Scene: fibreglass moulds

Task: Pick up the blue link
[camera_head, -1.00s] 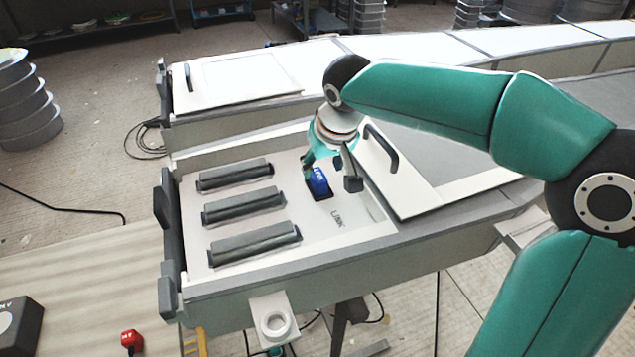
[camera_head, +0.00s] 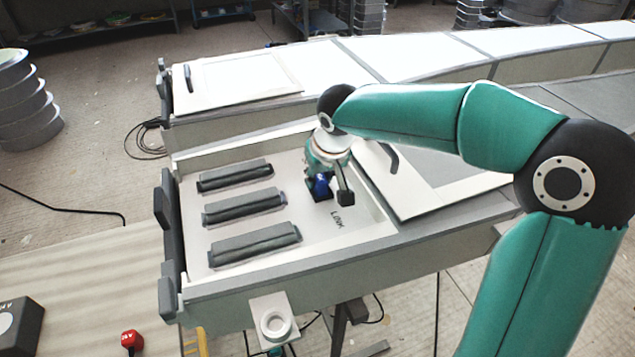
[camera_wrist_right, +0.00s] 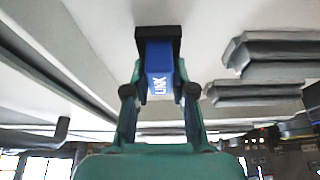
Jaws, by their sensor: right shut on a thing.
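The blue link (camera_head: 321,186) is a small blue block at the dark socket in the pale panel. In the right wrist view the blue link (camera_wrist_right: 159,70) shows white lettering, and its far end meets a black square socket (camera_wrist_right: 157,32). My right gripper (camera_head: 327,190) reaches down over the panel and is shut on the link. In the right wrist view the fingers of my right gripper (camera_wrist_right: 160,88) stand on both sides of the link. I cannot tell whether the link is raised from the socket. My left gripper is not in view.
Several grey bars (camera_head: 245,206) lie in slots left of the link. A lid with a dark handle (camera_head: 389,158) is on the right. A white ring holder (camera_head: 275,324) hangs at the front. A red knob (camera_head: 131,341) stands at the lower left.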

